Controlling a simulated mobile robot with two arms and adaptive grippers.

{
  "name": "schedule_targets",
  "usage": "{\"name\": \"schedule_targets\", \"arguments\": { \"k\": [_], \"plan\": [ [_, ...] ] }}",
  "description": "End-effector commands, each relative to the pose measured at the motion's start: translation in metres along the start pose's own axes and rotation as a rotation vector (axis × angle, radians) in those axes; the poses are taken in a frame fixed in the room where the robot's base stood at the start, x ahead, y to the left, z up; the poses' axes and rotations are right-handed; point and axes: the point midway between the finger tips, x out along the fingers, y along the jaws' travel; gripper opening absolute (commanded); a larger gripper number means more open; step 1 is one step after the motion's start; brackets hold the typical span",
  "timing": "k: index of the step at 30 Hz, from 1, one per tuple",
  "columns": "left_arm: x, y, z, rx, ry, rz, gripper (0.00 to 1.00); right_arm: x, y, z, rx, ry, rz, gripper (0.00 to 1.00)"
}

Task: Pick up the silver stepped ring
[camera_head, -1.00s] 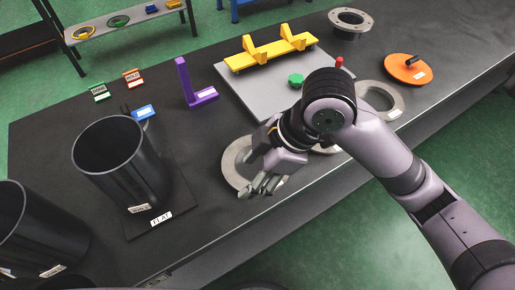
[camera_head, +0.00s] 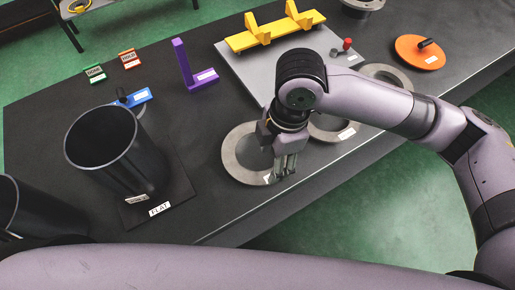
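A flat silver-grey ring (camera_head: 232,160) lies near the front edge of the table. My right gripper (camera_head: 286,170) points down at its right rim, with its fingers close together; whether they are apart, shut or touching the ring cannot be told. Part of that rim is hidden. A second grey ring (camera_head: 325,132) lies just right of it, partly under my arm. A third grey ring (camera_head: 398,76) lies further back right. Which ring is stepped is not clear from this view. My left gripper is not in view.
A purple bracket (camera_head: 200,80), yellow fixture (camera_head: 275,31) on a grey plate (camera_head: 240,72) and orange disc (camera_head: 418,52) stand further back.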

Motion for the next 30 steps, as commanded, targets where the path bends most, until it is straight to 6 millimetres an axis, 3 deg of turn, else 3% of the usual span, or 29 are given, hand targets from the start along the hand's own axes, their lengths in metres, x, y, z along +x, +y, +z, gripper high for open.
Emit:
{"name": "schedule_targets", "arguments": {
  "k": [3, 10, 18, 27, 30],
  "plan": [
    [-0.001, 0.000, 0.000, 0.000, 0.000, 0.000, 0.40, 0.017, 0.000, 0.000, 0.001, 0.000, -0.001, 0.53],
    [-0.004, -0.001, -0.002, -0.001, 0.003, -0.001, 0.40, 0.032, 0.001, 0.001, 0.002, 0.000, -0.001, 0.53],
    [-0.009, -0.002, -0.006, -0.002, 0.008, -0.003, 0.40, 0.070, 0.003, 0.004, 0.001, 0.000, 0.000, 0.53],
    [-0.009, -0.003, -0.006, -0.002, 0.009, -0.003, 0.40, 0.077, 0.003, 0.004, 0.000, 0.001, 0.002, 0.53],
    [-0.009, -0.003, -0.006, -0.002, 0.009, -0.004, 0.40, 0.077, 0.003, 0.004, 0.000, 0.001, 0.002, 0.48]
  ]
}}
